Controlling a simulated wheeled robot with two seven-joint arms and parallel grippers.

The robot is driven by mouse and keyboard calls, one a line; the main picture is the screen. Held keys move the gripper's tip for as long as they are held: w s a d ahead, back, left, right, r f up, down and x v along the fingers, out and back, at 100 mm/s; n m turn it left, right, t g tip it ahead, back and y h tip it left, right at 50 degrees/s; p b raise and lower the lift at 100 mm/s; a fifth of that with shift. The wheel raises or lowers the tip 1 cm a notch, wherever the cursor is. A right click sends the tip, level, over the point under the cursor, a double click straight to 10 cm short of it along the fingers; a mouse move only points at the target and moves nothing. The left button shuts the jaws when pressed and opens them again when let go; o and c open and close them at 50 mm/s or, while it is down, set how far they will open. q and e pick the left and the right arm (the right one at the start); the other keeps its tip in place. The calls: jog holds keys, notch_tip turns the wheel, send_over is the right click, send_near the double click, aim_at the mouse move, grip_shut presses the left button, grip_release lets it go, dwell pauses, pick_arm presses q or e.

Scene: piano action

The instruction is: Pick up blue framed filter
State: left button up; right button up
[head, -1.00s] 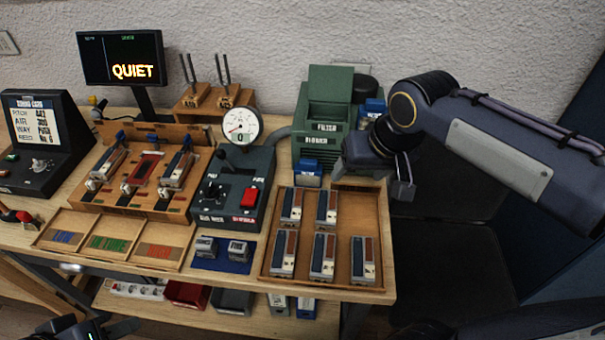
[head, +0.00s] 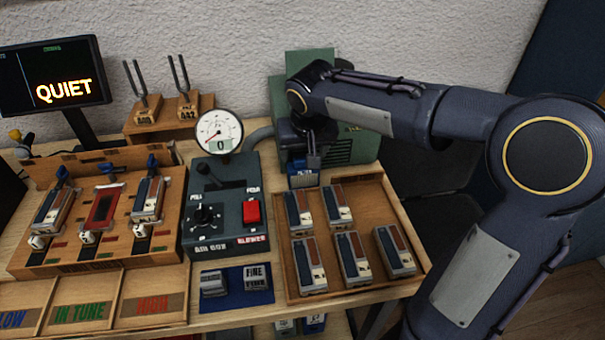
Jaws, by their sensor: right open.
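A green blower box (head: 356,146) stands at the back of the bench, largely hidden by my right arm. A small blue-framed piece (head: 303,179) with a pale label stands at its front foot; I cannot tell whether it is the filter. My right gripper (head: 313,158) is open, over the front of the blower, just above that blue piece in the picture. I cannot tell whether it touches anything. Another blue piece, seen earlier at the blower's right side, is now hidden behind my arm. My left gripper is out of view.
A wooden tray (head: 419,266) with several striped blocks lies in front of the blower. Left of it stand a grey control box (head: 224,222) with a red button, a round gauge (head: 219,131), and tuning forks (head: 183,80). A screen (head: 55,76) reads QUIET.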

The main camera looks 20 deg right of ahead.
jog(key=shift+x, duration=1.2)
jog(key=c, duration=0.9)
